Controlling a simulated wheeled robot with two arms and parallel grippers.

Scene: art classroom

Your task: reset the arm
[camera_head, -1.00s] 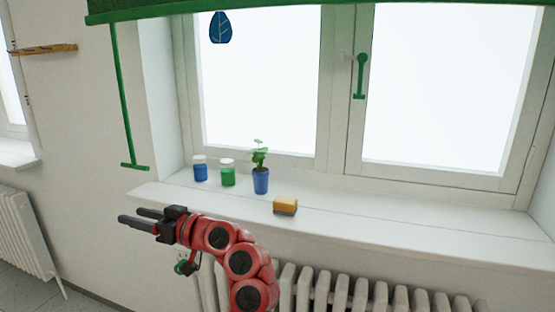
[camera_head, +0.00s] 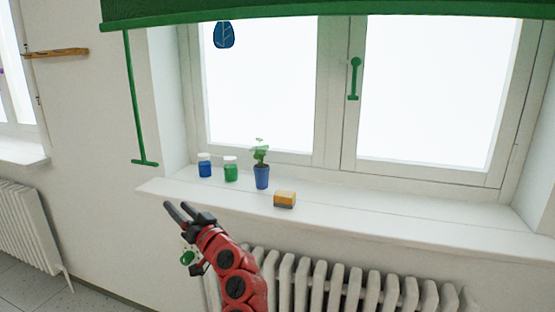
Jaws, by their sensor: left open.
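My left gripper (camera_head: 176,211) is at the lower left, in front of the window sill's left part, on the end of my red arm. Its two dark fingers point up and to the left, with a gap between them and nothing held. It appears apart from the sill and the things on it. My right gripper is not in view.
The white window sill (camera_head: 370,222) holds a blue jar (camera_head: 205,169), a green jar (camera_head: 230,172), a potted plant (camera_head: 262,177) and a yellow sponge-like block (camera_head: 285,199). A white radiator (camera_head: 340,285) is below.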

